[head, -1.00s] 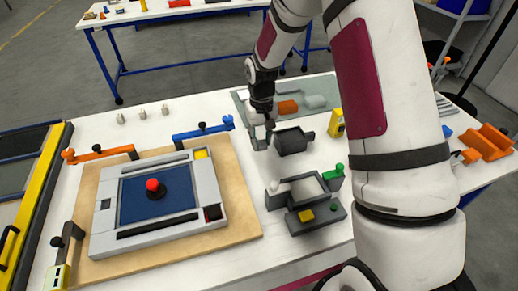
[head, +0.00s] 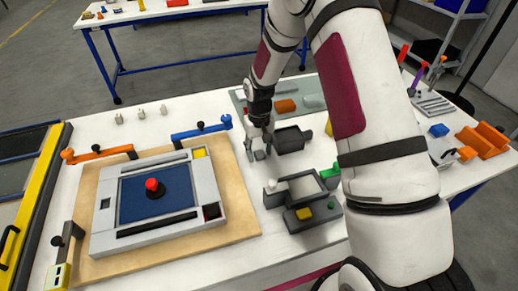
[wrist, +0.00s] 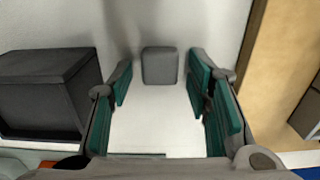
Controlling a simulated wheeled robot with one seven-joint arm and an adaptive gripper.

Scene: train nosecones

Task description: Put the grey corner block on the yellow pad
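A small grey block (head: 260,155), which looks like the grey corner block, rests on the white table just below my gripper (head: 257,145). In the wrist view the grey block (wrist: 160,66) lies between the fingertips of my open gripper (wrist: 160,80), with a gap on both sides. A yellow square pad (head: 200,153) is at the far right corner of the grey frame on the wooden board. I cannot tell which yellow one the task names.
A dark box (head: 290,139) stands close beside my gripper, also in the wrist view (wrist: 45,90). The wooden board (head: 240,218) with the grey frame (head: 103,245) and red knob (head: 152,184) lies left. Blue (head: 201,132) and orange (head: 100,153) clamps stand behind it.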

